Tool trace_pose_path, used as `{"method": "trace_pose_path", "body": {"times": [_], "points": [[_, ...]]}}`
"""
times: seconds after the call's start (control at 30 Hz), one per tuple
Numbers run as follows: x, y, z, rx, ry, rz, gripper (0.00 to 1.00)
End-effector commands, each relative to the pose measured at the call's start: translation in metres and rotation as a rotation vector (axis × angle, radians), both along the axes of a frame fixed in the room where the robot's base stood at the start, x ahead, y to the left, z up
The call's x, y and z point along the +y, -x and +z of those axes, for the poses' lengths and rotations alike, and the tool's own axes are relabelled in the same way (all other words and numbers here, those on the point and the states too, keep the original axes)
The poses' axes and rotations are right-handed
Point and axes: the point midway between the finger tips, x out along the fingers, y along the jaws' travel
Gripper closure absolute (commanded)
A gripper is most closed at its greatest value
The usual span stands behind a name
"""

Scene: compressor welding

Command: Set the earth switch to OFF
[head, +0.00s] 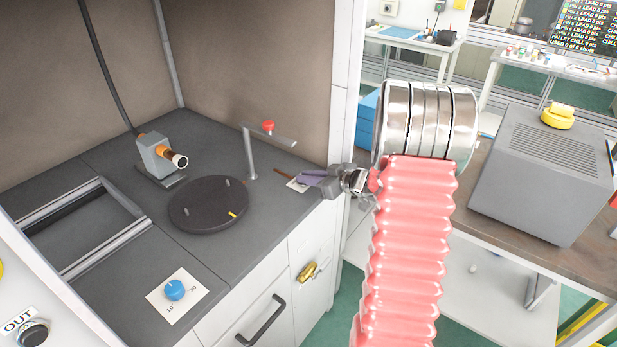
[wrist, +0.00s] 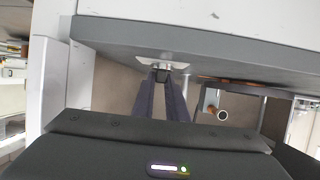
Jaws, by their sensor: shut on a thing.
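A small white plate (head: 297,185) lies on the grey bench top at its right rear, beside the cabinet post. My gripper (head: 307,180) reaches in from the right past the post, with its dark fingers over this plate. In the wrist view the gripper (wrist: 162,76) has its fingertips together on a small part at the white plate (wrist: 180,64), which I take as the earth switch (wrist: 163,68). The fingers cover most of the switch, and I cannot read its label or which way it is set.
The white cabinet post (head: 342,90) stands close to my arm.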

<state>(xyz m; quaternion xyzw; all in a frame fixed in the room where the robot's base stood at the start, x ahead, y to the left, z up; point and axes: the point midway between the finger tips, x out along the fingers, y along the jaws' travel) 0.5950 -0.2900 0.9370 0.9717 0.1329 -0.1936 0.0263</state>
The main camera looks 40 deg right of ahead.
Motion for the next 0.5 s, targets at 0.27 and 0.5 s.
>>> {"method": "trace_pose_path", "body": {"times": [0.27, 0.5], "points": [[-0.0059, -0.0007, 0.0003, -0.001, 0.003, 0.124, 1.00], [-0.0071, -0.0011, 0.0003, 0.000, 0.003, 0.184, 1.00]]}}
